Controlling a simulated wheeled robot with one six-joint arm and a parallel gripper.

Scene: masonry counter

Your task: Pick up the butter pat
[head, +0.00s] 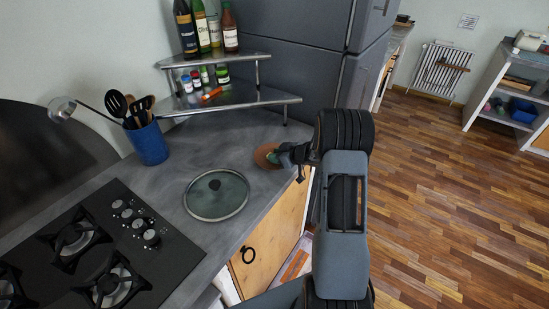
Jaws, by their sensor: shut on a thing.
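My gripper (282,156) reaches over the counter's right edge, low above a round brown dish or disc (264,157). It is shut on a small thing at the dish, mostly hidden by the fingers. A small greenish patch shows at the fingertips. I cannot make out for certain whether this is the butter pat, and no butter pat shows clearly elsewhere. Whether the held thing still touches the dish cannot be told.
A glass lid (216,195) lies left of the dish on the grey counter (218,146). A gas hob (90,250) is at lower left. A blue utensil pot (148,143) and a metal corner shelf (232,95) with bottles and jars stand behind. A grey fridge (315,70) is at the back.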

